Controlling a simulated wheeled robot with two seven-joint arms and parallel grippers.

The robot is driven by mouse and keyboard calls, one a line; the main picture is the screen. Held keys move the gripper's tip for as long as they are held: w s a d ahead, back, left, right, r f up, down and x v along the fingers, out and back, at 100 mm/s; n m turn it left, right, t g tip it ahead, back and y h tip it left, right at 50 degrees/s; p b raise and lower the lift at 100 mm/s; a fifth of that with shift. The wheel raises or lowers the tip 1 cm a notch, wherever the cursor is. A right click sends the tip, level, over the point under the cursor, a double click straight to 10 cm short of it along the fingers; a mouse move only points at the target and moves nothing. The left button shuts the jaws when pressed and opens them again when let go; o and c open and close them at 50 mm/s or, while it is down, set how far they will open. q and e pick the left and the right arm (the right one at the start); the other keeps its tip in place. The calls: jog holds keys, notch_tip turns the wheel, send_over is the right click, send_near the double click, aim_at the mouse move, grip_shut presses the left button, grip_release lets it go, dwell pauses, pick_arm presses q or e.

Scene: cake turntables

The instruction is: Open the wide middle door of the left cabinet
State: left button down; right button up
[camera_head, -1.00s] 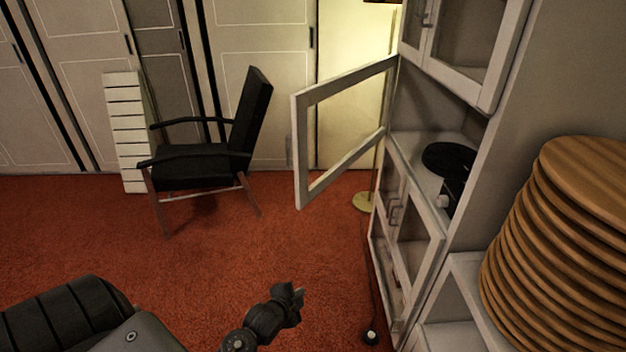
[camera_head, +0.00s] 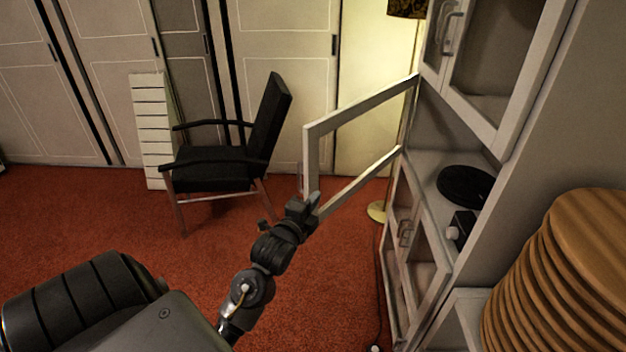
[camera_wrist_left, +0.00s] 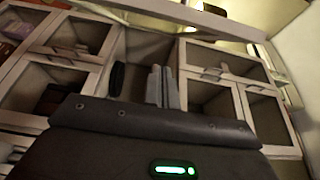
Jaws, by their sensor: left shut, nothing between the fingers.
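The wide middle door (camera_head: 311,158) of the cabinet (camera_head: 543,140) is a pale frame with an open-looking centre. It stands swung out to the left, far from the shelf opening. My left gripper (camera_head: 312,204) is shut and empty. In the head view it overlaps the lower outer corner of the door; whether it touches is unclear. In the left wrist view its fingers (camera_wrist_left: 163,87) are together in front of the cabinet's open middle compartment. My right gripper is not in view.
A black turntable (camera_head: 465,185) lies in the open middle compartment. Glazed doors (camera_head: 497,60) above and a lower door (camera_head: 424,270) look shut. A black chair (camera_head: 215,170) stands left of the open door. Stacked wooden discs (camera_head: 560,290) are at right. Red floor (camera_head: 330,290) is clear.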

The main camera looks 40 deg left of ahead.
aim_at(312, 182)
pick_arm(q)
jog(key=w+a+p, duration=0.1)
jog(key=w, duration=0.1)
jog(key=w+a+p, duration=0.1)
jog(key=w+a, duration=0.1)
jog(key=w+a+p, duration=0.1)
jog(key=w, duration=0.1)
jog(key=shift+a+r, duration=0.1)
jog(key=shift+a, duration=0.1)
jog(key=shift+s+a, duration=0.1)
jog(key=shift+a, duration=0.4)
